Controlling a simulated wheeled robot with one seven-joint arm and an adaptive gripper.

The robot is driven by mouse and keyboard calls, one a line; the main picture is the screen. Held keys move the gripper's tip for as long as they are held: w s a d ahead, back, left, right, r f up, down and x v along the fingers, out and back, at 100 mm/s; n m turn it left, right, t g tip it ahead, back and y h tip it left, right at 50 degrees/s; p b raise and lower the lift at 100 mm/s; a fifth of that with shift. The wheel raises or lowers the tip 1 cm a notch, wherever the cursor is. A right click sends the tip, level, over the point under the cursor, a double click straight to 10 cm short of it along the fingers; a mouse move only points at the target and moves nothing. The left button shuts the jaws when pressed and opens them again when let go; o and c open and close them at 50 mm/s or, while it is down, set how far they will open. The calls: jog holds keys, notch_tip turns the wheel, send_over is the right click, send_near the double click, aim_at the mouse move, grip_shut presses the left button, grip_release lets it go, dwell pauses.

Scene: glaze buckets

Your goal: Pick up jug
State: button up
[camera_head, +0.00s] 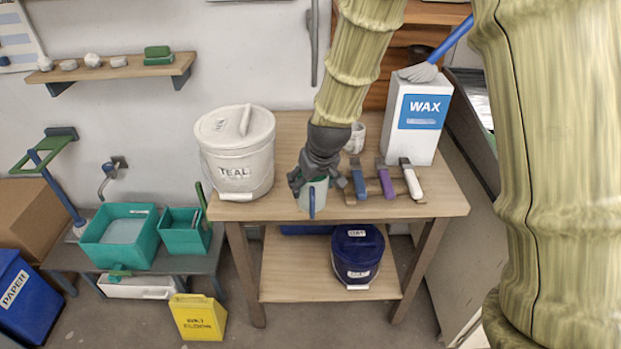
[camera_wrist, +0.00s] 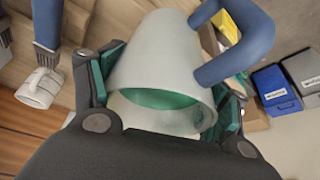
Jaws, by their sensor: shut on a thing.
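The jug (camera_head: 317,195) is pale grey-white outside and green inside, with a blue handle. In the head view it is at the front edge of the wooden table (camera_head: 440,205). My gripper (camera_head: 316,184) reaches down over it from above. In the wrist view the jug (camera_wrist: 160,65) lies between my two fingers (camera_wrist: 160,100), whose green pads press its sides, so my gripper is shut on it. Its blue handle (camera_wrist: 240,45) points away to the upper right. I cannot tell whether the jug's base touches the table.
A white TEAL bucket (camera_head: 235,155) stands to the left. Tools with blue, purple and white handles (camera_head: 385,182) lie close on the right. A white mug (camera_head: 355,138) and a WAX box (camera_head: 414,115) stand behind. A dark blue bucket (camera_head: 357,256) is on the lower shelf.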

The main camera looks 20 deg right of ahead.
aim_at(314, 190)
jog(key=shift+s+a+r+b, duration=0.1)
jog(key=shift+s+a+b, duration=0.1)
jog(key=shift+s, duration=0.55)
jog(key=shift+s+a+r+b, duration=0.1)
jog(key=shift+s+a+b, duration=0.05)
jog(key=shift+s, duration=0.6)
jog(key=shift+s+a+r+b, duration=0.1)
jog(key=shift+s+a+b, duration=0.1)
jog(key=shift+s, duration=0.55)
jog(key=s+f, duration=0.2)
jog(key=f, duration=0.7)
jog(key=s+a+f+m, duration=0.1)
jog(key=s+f, duration=0.1)
jog(key=f, duration=0.8)
jog(key=shift+s+a+f+h, duration=0.15)
jog(key=shift+s+f+h, duration=0.05)
jog(key=shift+f+h, duration=0.1)
